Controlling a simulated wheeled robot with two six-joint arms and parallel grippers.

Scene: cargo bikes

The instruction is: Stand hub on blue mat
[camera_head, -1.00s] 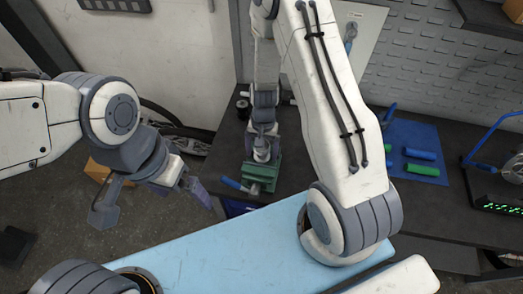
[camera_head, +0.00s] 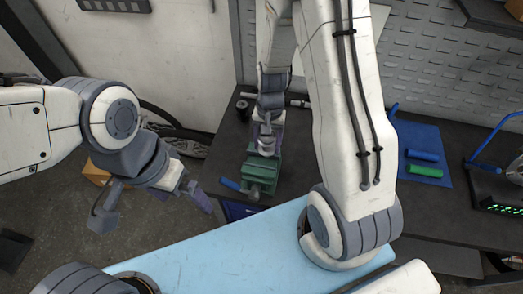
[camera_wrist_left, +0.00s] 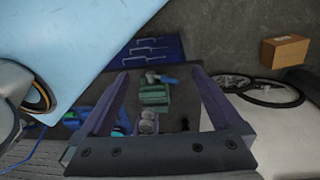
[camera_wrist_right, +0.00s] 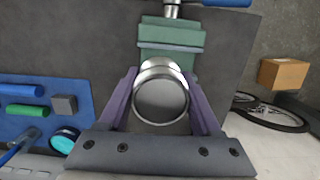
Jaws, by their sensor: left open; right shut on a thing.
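The hub (camera_wrist_right: 160,99) is a silver metal cylinder between the fingers of my right gripper (camera_wrist_right: 160,85), its round face toward the wrist camera. In the head view the hub (camera_head: 266,146) shows at the far side of a green vise (camera_head: 260,175); I cannot tell if they touch. My right gripper (camera_head: 268,135) is shut on it. The blue mat (camera_head: 432,139) lies on the bench to the right, partly hidden by my right arm; it also shows in the right wrist view (camera_wrist_right: 62,88). My left gripper (camera_head: 150,206) is open and empty, left of the bench.
A blue cylinder (camera_head: 422,155) and a green cylinder (camera_head: 425,171) lie on the mat. A grey block (camera_wrist_right: 64,105) and a teal round part (camera_wrist_right: 65,139) also show there. A blue-framed stand (camera_head: 490,150) is at the right. A cardboard box (camera_wrist_right: 284,74) is on the floor.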

